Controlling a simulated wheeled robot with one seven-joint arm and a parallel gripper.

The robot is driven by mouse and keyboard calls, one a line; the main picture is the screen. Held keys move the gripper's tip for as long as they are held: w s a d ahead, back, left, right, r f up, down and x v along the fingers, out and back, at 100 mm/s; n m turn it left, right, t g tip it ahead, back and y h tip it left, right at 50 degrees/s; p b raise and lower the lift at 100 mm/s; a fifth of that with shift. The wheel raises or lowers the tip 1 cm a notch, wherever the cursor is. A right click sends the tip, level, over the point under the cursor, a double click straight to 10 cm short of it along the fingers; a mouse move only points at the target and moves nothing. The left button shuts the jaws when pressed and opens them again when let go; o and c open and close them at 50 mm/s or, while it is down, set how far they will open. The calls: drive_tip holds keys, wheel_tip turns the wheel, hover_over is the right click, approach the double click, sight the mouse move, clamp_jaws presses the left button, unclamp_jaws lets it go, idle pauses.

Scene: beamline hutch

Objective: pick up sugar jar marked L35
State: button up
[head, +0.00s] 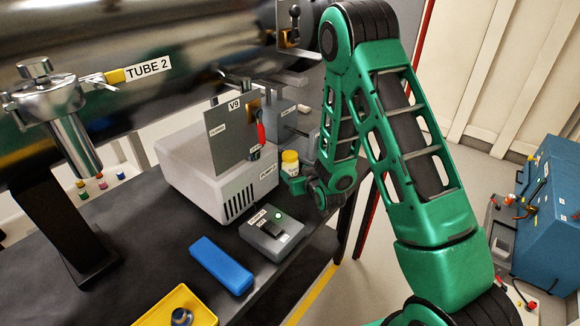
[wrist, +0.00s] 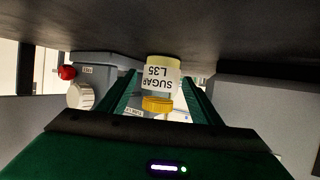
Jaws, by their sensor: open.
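The sugar jar marked L35 is a small pale jar with a yellow lid. In the head view the jar (head: 290,163) stands on the dark bench top beside the pump box. In the wrist view, which is upside down, the jar (wrist: 160,82) shows its "SUGAR L35" label, lid downward in the picture. My gripper (head: 297,184) is at the jar in the head view, its fingers partly hidden by the arm. In the wrist view my gripper (wrist: 161,92) is open, with one green finger on each side of the jar. I cannot tell whether either finger touches it.
A pale pump box (head: 205,172) with a V9 panel (head: 233,133) stands left of the jar. A grey switch box (head: 272,236), a blue case (head: 221,265) and a yellow tray (head: 205,313) lie nearer on the bench. In the wrist view a box with a red knob (wrist: 67,72) is close by.

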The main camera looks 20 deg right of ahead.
sight(290, 166)
drive_tip(key=shift+r+x, duration=0.15)
drive_tip(key=shift+x, duration=1.2)
drive_tip(key=shift+r+x, duration=0.2)
drive_tip(key=shift+x, duration=1.15)
drive_tip(key=shift+w+a, duration=0.1)
drive_tip(key=shift+a, duration=0.05)
drive_tip(key=c, duration=1.1)
drive_tip(key=shift+r, duration=0.1)
